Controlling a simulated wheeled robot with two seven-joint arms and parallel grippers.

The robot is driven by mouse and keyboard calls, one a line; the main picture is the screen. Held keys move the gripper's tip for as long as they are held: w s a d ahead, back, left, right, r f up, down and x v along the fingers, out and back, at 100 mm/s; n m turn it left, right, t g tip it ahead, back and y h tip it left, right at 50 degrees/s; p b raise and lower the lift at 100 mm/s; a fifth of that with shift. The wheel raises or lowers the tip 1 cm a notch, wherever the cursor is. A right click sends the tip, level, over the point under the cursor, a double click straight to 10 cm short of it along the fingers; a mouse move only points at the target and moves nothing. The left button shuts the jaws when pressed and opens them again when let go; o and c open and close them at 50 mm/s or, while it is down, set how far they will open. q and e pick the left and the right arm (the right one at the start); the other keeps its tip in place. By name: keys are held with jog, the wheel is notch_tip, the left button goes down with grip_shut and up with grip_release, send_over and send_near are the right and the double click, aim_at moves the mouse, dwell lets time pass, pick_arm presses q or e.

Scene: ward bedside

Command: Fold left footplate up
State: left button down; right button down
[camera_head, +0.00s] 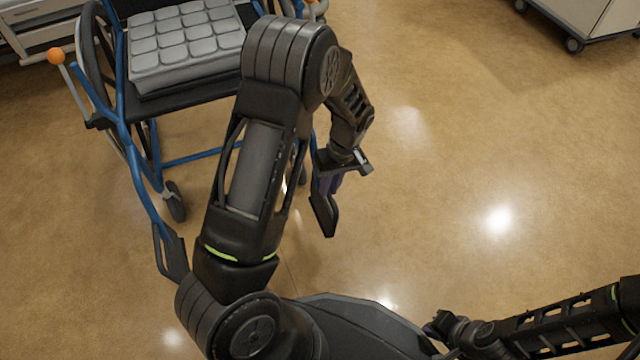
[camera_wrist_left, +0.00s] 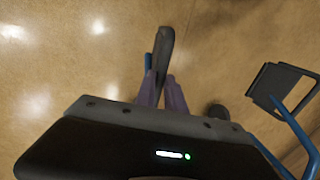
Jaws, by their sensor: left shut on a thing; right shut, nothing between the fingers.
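The blue-framed wheelchair (camera_head: 185,155) faces me at the upper left. Its left footplate (camera_head: 325,214) is a dark plate below my left gripper (camera_head: 328,184), partly hidden by it. In the left wrist view the footplate (camera_wrist_left: 163,50) shows as a narrow dark strip, nearly edge-on, between the purple fingers (camera_wrist_left: 163,92). The left gripper is shut on it. The other footplate (camera_head: 170,254) hangs at the left; it also shows in the left wrist view (camera_wrist_left: 280,86). My right gripper (camera_head: 440,325) is shut and empty at the lower right, away from the chair.
A grey cushion (camera_head: 185,45) lies on the wheelchair seat. A front caster (camera_head: 175,202) stands near the other footplate. A wheeled cabinet (camera_head: 585,22) is at the top right and a pale drawer unit (camera_head: 35,28) at the top left. The floor at the right is clear.

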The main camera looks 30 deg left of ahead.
pick_arm(q)
jog(key=shift+w+d, duration=0.1)
jog(key=shift+w, duration=0.05)
jog(key=c, duration=1.4)
grip_release()
notch_tip(320, 180, up, 8)
jog(key=w+p, duration=0.1)
jog(key=p, duration=0.2)
jog(key=shift+d+f, duration=0.25)
jog(key=shift+d, duration=0.2)
jog(key=shift+w, duration=0.1)
